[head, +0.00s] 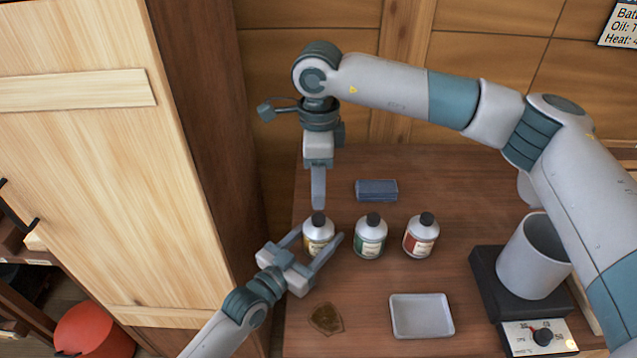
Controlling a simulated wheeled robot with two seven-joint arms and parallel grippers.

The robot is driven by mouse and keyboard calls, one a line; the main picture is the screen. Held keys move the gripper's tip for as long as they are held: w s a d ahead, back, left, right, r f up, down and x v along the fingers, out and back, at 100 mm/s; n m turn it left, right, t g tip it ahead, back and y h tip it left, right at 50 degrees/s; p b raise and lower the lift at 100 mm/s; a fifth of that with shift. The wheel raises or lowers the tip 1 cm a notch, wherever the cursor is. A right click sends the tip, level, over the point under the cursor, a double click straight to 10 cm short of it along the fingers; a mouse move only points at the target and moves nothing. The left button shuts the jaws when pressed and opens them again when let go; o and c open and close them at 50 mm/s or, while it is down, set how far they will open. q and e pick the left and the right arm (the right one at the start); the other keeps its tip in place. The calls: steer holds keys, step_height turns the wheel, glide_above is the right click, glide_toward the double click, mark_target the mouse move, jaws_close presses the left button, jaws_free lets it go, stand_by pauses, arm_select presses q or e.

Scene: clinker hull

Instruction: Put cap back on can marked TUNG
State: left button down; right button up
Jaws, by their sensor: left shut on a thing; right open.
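Three small grey cans with black caps stand upright in a row on the brown table: one with a yellow label (317,243), one with a green label (369,241) and one with a red label (420,240). The lettering is too small to read, so I cannot tell which is TUNG. My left gripper (320,236) is shut on the yellow-label can, one finger on each side. A black cap (318,219) sits at the top of that can; whether it is seated cannot be told. My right gripper (318,206) is open, pointing down right above this cap.
A blue-grey block (376,190) lies behind the cans. A brown cloth-like patch (326,319) and an empty white tray (421,316) lie in front. A grey pot (533,258) stands on a dark heater (483,290) at right. A wooden cabinet (110,150) rises at left.

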mark_target(319, 217)
steer(key=shift+f, duration=4)
jaws_close()
steer(key=shift+o, duration=0.6)
jaws_free()
step_height(319, 217, up, 12)
